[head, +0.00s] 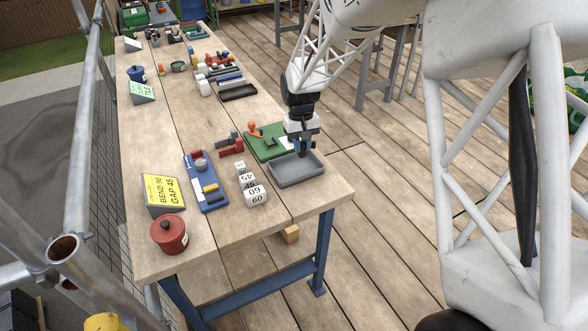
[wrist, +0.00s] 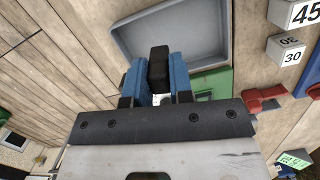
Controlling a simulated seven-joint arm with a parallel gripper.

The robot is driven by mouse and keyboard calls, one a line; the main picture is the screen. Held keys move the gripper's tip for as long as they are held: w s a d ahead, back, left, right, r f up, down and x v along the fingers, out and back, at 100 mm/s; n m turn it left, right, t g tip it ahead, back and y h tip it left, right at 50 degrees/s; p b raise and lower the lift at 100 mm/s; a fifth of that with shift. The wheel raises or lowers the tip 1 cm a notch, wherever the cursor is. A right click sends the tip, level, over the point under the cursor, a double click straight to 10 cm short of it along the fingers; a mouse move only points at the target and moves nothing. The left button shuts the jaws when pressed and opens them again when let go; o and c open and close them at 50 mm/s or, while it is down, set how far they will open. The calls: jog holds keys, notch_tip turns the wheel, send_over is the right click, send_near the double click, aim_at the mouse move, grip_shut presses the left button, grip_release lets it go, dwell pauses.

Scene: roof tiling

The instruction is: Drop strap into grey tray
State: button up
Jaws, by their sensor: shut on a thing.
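The grey tray (head: 299,171) lies on the workbench near its front right corner, and it looks empty in the head view. It also fills the upper middle of the wrist view (wrist: 221,42). My gripper (head: 302,148) is above the tray's back edge, pointing down. In the wrist view its blue fingers (wrist: 160,82) are shut on a small black piece (wrist: 159,62), which I take for the strap. The black piece shows against the tray, apart from its floor as far as I can tell. Its lower part is hidden between the fingers.
A green board (head: 262,146) lies just behind the tray. White numbered blocks (head: 254,191), a blue tool board (head: 207,184), a yellow sign (head: 162,191) and a red pot (head: 169,234) stand to the left. The wooden bench (head: 268,228) is bare in front of the tray.

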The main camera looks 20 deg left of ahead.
jog(key=shift+f, duration=0.2)
send_over(301, 171)
jog(key=shift+s+d+f, duration=0.1)
jog(key=shift+f, duration=2.7)
jog(key=o, duration=0.8)
jog(key=shift+o, duration=0.2)
jog(key=shift+r, duration=0.1)
jog(key=shift+w+a+r, duration=0.1)
jog(key=shift+w+r, duration=0.05)
jog(key=shift+r, duration=1.1)
jog(key=shift+w+a+r, duration=0.15)
jog(key=shift+r, duration=1.15)
jog(key=shift+w+a+r, duration=0.1)
jog(key=shift+w+r, duration=0.05)
jog(key=shift+r, duration=1.1)
